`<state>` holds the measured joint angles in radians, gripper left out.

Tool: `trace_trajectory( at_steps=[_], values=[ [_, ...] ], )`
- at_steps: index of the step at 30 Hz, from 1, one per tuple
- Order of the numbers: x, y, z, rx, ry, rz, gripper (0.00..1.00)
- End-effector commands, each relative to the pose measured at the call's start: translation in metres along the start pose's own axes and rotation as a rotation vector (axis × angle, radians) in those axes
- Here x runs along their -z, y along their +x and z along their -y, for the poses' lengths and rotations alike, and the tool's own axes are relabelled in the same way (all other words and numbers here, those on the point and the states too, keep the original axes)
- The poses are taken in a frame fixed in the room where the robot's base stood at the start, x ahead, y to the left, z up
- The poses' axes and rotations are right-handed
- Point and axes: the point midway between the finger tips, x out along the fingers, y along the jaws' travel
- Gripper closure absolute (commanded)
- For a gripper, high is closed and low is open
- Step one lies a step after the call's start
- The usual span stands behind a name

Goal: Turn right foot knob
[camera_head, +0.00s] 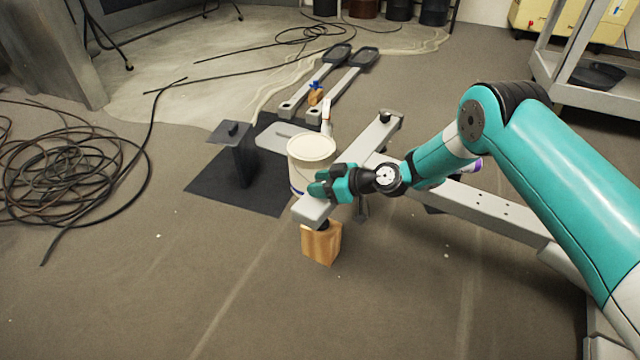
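The grey elliptical frame has a crossbar (311,211) whose near end rests over a wooden block (322,243). A dark foot (322,224) shows between that bar end and the block. A black knob (384,117) sits at the crossbar's far end. My teal gripper (316,188) is over the near end of the crossbar, pointing left, close to a white bucket. Its fingers overlap the bar in this view; whether they touch it, and what lies between them, I cannot tell. The top of the near foot is hidden behind the gripper.
The white bucket (311,150) stands just behind my gripper. A black mat (212,187) with a dark upright part (245,163) lies to the left. Pedal arms (345,82) lie farther back. Coiled cable (65,165) covers the far left; the front floor is clear.

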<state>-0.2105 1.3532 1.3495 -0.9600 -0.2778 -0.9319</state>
Motion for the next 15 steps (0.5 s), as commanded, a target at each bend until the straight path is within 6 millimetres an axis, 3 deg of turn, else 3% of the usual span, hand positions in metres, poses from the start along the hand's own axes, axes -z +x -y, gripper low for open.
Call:
trace_trajectory(
  at_steps=[15],
  values=[
    [0.0043, -0.0014, 0.002, -0.1, 0.044, 0.001, 0.83]
  ],
)
